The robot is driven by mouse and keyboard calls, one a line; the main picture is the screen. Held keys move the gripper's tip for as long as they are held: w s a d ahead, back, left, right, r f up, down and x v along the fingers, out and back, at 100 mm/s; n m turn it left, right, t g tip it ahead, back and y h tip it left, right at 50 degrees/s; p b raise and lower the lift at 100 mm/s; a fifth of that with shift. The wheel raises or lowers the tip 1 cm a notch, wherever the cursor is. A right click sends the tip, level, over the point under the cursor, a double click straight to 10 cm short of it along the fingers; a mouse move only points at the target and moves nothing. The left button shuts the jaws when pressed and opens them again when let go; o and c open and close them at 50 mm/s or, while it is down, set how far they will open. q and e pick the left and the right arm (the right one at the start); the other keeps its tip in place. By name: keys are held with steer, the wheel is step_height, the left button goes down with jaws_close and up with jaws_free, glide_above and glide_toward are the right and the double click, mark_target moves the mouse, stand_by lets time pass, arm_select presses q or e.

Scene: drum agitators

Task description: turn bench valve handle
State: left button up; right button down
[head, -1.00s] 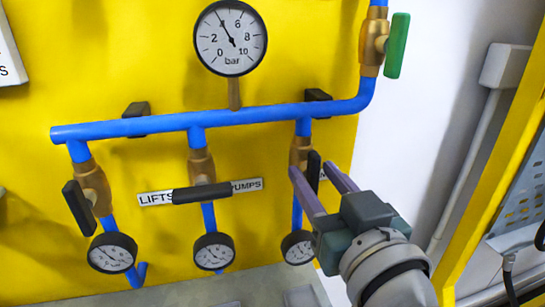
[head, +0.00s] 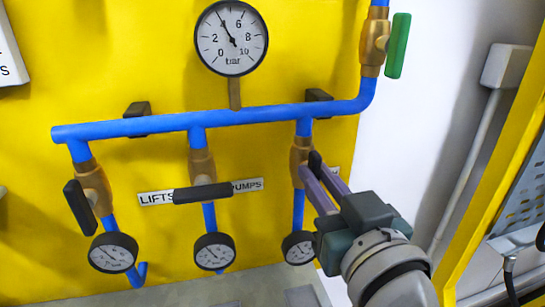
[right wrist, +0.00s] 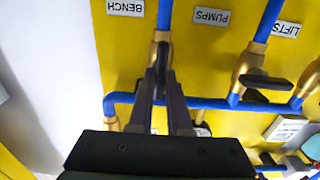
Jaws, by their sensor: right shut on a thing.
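The bench valve is the right one of three brass valves (head: 299,153) under the blue manifold pipe. Its black handle (head: 316,161) stands roughly in line with the pipe, partly hidden by my fingers. My right gripper (head: 313,168) reaches in from the lower right and is shut on this handle. In the right wrist view the handle (right wrist: 160,78) sits between the two fingers, and the BENCH label (right wrist: 125,8) shows upside down. My left gripper is not in view.
The pumps valve handle (head: 202,193) lies across its pipe; the lifts handle (head: 80,208) lies along its own. Small gauges (head: 298,248) hang below, one close to my right gripper. A large bar gauge (head: 231,38) and a green-handled valve (head: 398,46) are above.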

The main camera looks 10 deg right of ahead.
steer(key=shift+m, duration=0.4)
steer(key=m, duration=0.2)
steer(key=shift+d+m, duration=0.1)
steer(key=shift+m, duration=0.3)
steer(key=m, duration=0.9)
steer(key=m+b, duration=0.1)
steer(key=m, duration=0.4)
steer(key=shift+d+f, duration=0.25)
steer(key=shift+f, duration=0.1)
steer(key=shift+m, duration=0.3)
steer(key=c, duration=0.9)
jaws_free()
steer(key=shift+o, duration=0.2)
steer(key=shift+s, duration=0.1)
